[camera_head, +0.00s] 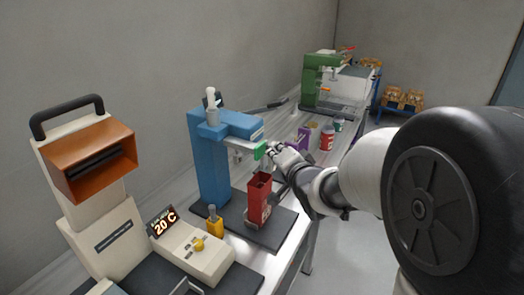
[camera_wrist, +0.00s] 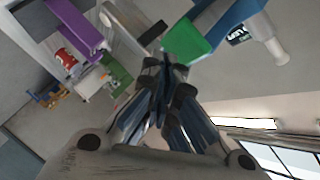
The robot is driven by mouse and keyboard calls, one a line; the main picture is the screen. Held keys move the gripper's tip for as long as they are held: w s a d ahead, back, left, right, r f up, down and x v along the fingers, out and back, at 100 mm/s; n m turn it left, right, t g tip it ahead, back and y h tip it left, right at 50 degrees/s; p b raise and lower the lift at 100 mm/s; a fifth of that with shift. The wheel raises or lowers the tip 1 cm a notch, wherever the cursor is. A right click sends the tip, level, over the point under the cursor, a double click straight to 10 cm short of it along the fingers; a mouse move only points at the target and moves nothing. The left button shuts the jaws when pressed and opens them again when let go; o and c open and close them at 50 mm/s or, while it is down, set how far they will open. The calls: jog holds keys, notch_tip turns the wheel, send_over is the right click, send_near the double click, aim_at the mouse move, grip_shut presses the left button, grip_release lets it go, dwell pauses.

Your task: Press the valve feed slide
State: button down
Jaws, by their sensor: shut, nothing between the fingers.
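A blue machine (camera_head: 207,165) stands on a dark base plate on the bench. A pale slide arm with a green end block (camera_head: 260,150) sticks out under its head; this looks like the valve feed slide. The green block also shows in the wrist view (camera_wrist: 186,42), just beyond my fingertips. My gripper (camera_head: 271,152) is shut and empty, right beside the green block on its right side. In the wrist view the fingertips (camera_wrist: 164,64) are together close to the block's lower edge. I cannot tell whether they touch it.
A red open container (camera_head: 259,198) stands on the base plate below the slide. A cream device with an orange hood (camera_head: 92,160) and a 20 °C display (camera_head: 163,221) stand at the left. A purple item (camera_head: 304,139), a red can (camera_head: 327,138) and a green machine (camera_head: 318,82) are farther back.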

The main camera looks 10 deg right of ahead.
dwell(0.3)
jog(key=shift+s+d+p, duration=0.35)
jog(key=shift+s+d, duration=0.4)
jog(key=shift+d, duration=0.3)
jog(key=shift+s+d+p, duration=0.35)
jog(key=shift+s+d, duration=0.4)
jog(key=shift+d, duration=0.25)
jog(key=s+a+f+n+g+h, duration=0.1)
jog(key=s+n+g, duration=0.3)
jog(key=s, duration=1.3)
jog(key=s+f+n+g+h, duration=0.1)
jog(key=s+n+g, duration=0.4)
jog(key=s, duration=1.3)
jog(key=shift+a+f+n+g+h, duration=0.35)
jog(key=shift+f+g, duration=0.1)
jog(key=shift+g, duration=0.35)
